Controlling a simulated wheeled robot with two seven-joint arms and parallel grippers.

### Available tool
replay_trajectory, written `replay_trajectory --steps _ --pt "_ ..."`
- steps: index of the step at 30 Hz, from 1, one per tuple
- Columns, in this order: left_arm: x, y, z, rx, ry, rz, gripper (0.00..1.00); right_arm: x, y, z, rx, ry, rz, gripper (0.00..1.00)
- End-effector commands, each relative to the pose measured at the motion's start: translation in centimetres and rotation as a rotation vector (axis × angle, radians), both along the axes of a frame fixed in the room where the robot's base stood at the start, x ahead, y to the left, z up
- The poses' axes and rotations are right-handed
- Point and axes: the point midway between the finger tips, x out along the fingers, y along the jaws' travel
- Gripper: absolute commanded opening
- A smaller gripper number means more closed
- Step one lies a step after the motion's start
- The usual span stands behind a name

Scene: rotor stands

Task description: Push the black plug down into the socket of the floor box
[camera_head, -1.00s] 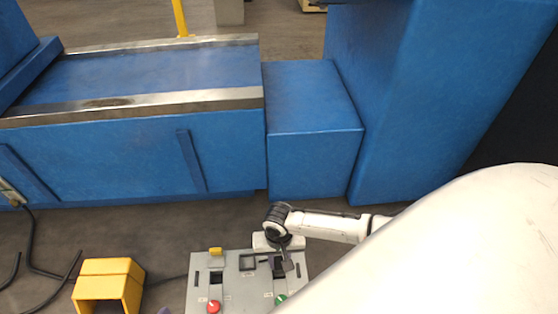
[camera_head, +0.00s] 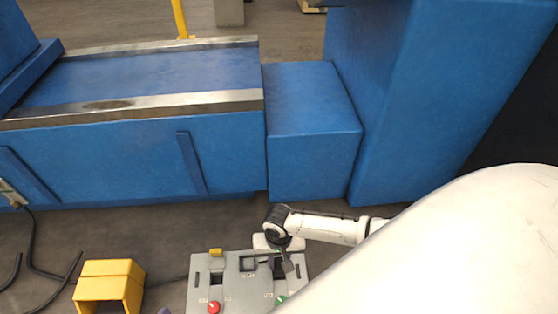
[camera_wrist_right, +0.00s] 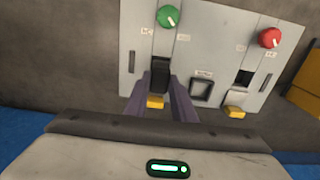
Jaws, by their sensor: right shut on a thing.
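The grey floor box (camera_head: 232,292) stands on the floor at the bottom of the head view, with a red knob (camera_head: 214,307) and a green knob (camera_head: 281,299). My right gripper (camera_head: 287,264) is over its right part. In the right wrist view, the fingers of my right gripper (camera_wrist_right: 161,98) are shut on the black plug (camera_wrist_right: 160,76), one finger on each side. The plug is at the panel in line with the green knob (camera_wrist_right: 168,16). The socket under it is hidden, so I cannot tell how deep it sits.
In the wrist view, a square recess (camera_wrist_right: 201,90) and a dark open slot (camera_wrist_right: 243,78) lie right of the plug. A yellow cover (camera_head: 108,284) and black cables (camera_head: 50,272) lie left of the box. Blue machine blocks (camera_head: 315,130) stand behind it.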

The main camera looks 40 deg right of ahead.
Motion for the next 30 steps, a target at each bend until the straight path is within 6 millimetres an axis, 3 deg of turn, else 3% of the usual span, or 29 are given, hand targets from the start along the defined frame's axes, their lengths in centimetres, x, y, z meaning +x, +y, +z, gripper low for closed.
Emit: replay_trajectory --steps 19,30 --pt "0.0 0.0 -1.1 0.000 0.000 0.000 0.31 0.0 0.0 -1.8 0.000 0.000 -0.001 0.00" --pt "0.0 0.0 -1.1 0.000 -0.001 0.000 0.31 0.0 0.1 -1.9 0.001 -0.001 0.000 0.00"
